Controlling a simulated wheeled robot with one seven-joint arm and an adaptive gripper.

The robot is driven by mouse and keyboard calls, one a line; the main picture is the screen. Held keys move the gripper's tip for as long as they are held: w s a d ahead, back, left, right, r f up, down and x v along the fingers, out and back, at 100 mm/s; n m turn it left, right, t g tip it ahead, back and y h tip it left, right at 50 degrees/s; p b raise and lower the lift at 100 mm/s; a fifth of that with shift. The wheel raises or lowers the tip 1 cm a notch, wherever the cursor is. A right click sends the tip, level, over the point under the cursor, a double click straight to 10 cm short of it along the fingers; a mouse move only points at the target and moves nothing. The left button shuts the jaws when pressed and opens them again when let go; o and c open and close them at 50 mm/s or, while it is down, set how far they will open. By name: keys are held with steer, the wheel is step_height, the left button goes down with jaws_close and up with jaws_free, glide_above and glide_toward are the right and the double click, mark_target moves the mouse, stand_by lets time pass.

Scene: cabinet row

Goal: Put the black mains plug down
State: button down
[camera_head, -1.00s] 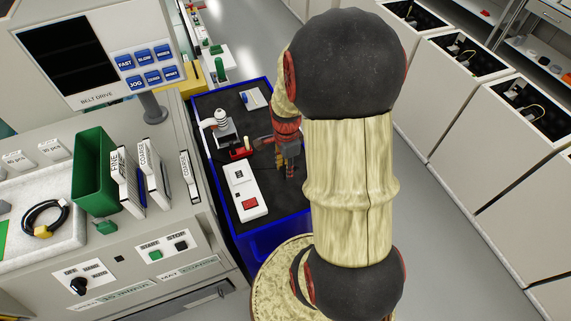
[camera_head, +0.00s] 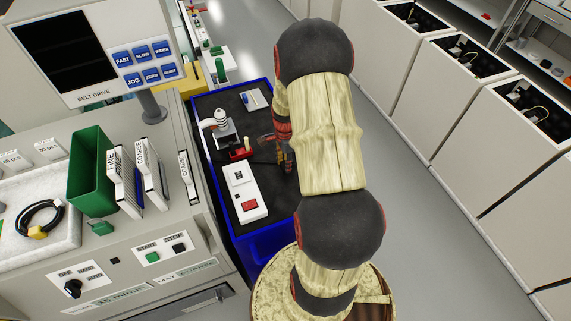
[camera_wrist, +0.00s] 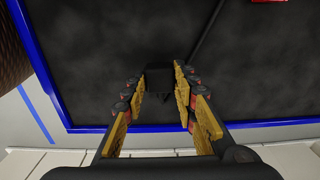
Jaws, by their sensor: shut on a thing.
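My gripper (camera_wrist: 160,78) is shut on the black mains plug (camera_wrist: 158,77), which shows dark between the two yellow-and-black fingers in the wrist view. A thin dark cable (camera_wrist: 205,32) runs up and right from near the plug. Below the plug is the dark floor of a blue-rimmed tray (camera_wrist: 270,123). Whether the plug touches that floor I cannot tell. In the head view my gripper (camera_head: 284,158) points down over the right part of the tray (camera_head: 268,240), partly hidden by my arm. The plug cannot be made out there.
In the tray, left of my gripper, are a white box with a red button (camera_head: 243,192), a small red piece (camera_head: 242,153) and a white-capped device (camera_head: 221,125). A blue-and-white item (camera_head: 252,100) lies farther back. The belt-drive console (camera_head: 120,235) stands left of the tray.

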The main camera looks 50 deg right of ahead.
steer(key=shift+f, duration=0.25)
steer(key=shift+f, duration=0.45)
steer(key=shift+b, duration=0.3)
steer(key=c, duration=1.4)
jaws_free()
